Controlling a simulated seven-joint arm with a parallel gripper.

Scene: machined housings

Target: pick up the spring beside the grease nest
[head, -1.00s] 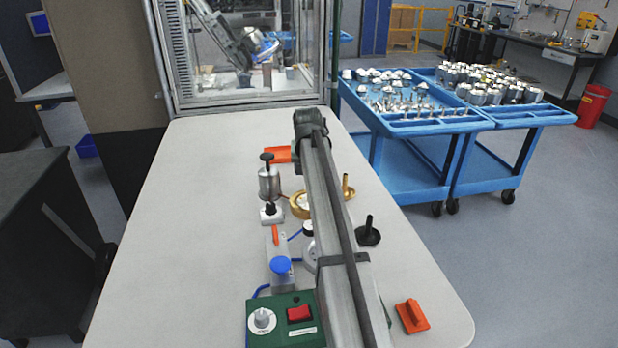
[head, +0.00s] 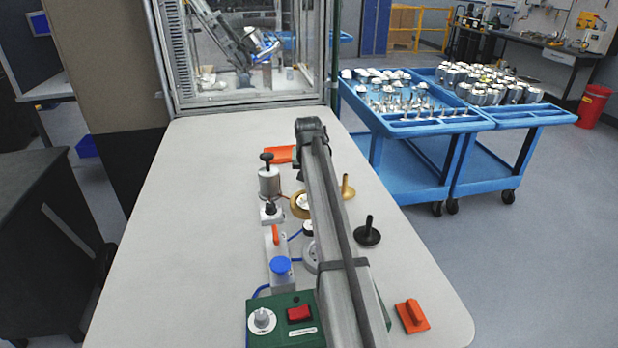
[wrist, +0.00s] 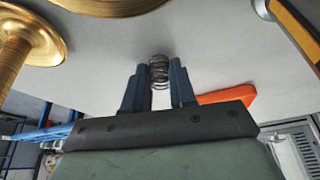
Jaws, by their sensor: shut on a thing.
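In the wrist view my gripper (wrist: 160,70) has its two blue-grey fingers closed on the sides of a small dark coil spring (wrist: 159,73). The spring's coils stick out a little beyond the fingertips, against the pale table top. I cannot tell whether it touches the table. In the head view my arm hides the gripper and the spring. A brass dish (head: 299,207) stands partly behind my arm there. Brass pieces (wrist: 28,35) also show at the upper left of the wrist view. I cannot tell which thing is the grease nest.
An orange piece (head: 278,155) lies at the table's far side. Left of my arm stand a metal cylinder (head: 269,184), a blue-knobbed fixture (head: 280,268) and a green control box (head: 262,333). Right are a black knobbed piece (head: 367,236) and an orange block (head: 411,316). The table's left is clear.

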